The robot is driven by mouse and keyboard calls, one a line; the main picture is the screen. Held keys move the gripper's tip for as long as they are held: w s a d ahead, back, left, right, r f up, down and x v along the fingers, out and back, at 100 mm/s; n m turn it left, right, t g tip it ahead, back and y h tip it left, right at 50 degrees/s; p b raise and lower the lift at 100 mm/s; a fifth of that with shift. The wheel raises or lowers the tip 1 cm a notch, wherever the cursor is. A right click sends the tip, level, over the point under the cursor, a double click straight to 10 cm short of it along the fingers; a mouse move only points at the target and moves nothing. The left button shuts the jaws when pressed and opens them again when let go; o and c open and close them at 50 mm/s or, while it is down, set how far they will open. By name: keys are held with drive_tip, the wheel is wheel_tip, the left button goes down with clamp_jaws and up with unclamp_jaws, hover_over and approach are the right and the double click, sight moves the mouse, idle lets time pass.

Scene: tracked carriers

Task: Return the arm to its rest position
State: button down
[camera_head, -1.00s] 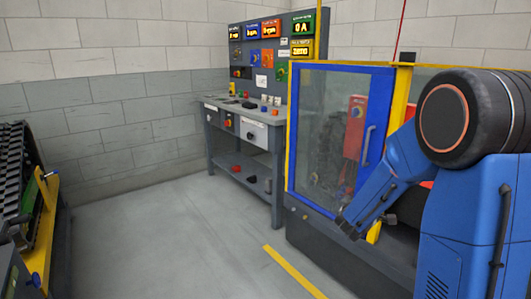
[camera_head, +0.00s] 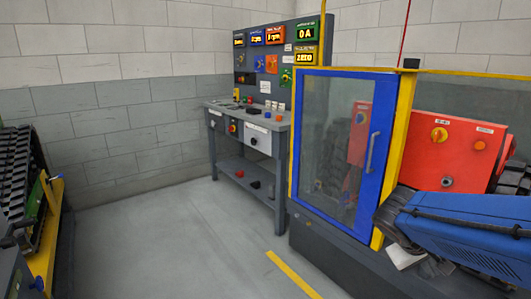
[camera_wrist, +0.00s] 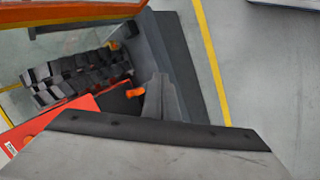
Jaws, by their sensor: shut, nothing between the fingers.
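My blue arm (camera_head: 465,235) lies low across the right side of the head view, in front of the red machine. My gripper (camera_wrist: 160,90) shows in the wrist view as grey fingers close together, shut and empty. It points down over the dark machine base, beside the tracked carrier (camera_wrist: 75,75) and a red box (camera_wrist: 90,112). In the head view I cannot make out the fingers clearly. A grey plate with a black edge fills the bottom of the wrist view and hides what is below.
A blue-framed glass door (camera_head: 375,150) and red control box (camera_head: 445,150) stand close to my arm. A workbench (camera_head: 250,125) with displays is at the back. A tracked machine (camera_head: 20,180) is at far left. The floor (camera_head: 170,240) between is clear.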

drive_tip(key=s+a+t+y, duration=0.1)
drive_tip(key=s+a+y, duration=0.2)
drive_tip(key=a, duration=0.5)
drive_tip(key=s+a+t+y, duration=0.2)
drive_tip(key=s+a+y, duration=0.2)
drive_tip(key=a, duration=0.4)
drive_tip(key=shift+r+y, duration=0.2)
drive_tip(key=shift+y, duration=0.1)
